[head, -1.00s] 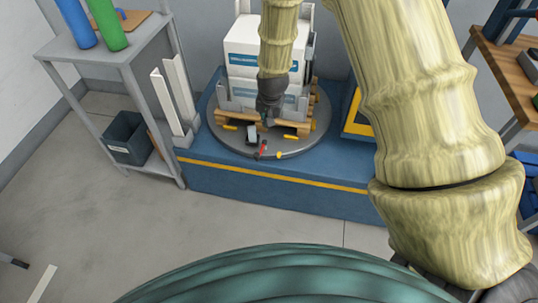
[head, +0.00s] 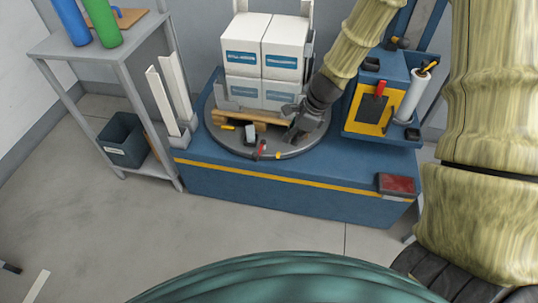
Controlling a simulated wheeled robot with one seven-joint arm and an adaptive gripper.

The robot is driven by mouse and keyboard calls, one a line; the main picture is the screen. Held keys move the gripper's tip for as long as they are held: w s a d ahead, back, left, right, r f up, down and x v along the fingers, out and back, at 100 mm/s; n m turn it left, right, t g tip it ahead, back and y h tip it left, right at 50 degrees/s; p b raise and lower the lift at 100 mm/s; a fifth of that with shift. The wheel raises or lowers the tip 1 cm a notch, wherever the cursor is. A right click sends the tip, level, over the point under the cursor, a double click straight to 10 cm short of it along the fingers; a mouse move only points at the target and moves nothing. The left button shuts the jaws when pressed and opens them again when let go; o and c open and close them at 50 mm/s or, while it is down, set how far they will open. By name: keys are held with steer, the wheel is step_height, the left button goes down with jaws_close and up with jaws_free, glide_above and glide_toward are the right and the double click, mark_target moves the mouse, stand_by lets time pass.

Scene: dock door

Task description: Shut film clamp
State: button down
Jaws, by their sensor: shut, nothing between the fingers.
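A small clamp with a red lever (head: 261,149) sits at the front rim of the round grey turntable (head: 235,146); I take it for the film clamp. A small pale upright piece (head: 250,132) stands just behind it. At this size I cannot tell whether the clamp is open or shut. My gripper (head: 296,134) is shut and empty. It points down over the right front part of the turntable, to the right of the clamp and apart from it. It hides the right front corner of the pallet.
White boxes (head: 262,48) are stacked on a wooden pallet (head: 240,117) on the turntable. A blue and yellow carriage (head: 368,112) with a red lever and a white film roll (head: 410,95) stands at the right. A grey shelf (head: 95,45) stands at the left. The front floor is clear.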

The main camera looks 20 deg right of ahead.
stand_by(0.4)
steer(key=w+a+f+b, duration=0.3)
steer(key=a+f, duration=0.3)
steer(key=f, duration=0.3)
steer(key=shift+w+a+f+b, duration=0.25)
steer(key=shift+w+f+b, duration=0.05)
steer(key=shift+b, duration=0.15)
steer(key=shift+a, duration=0.2)
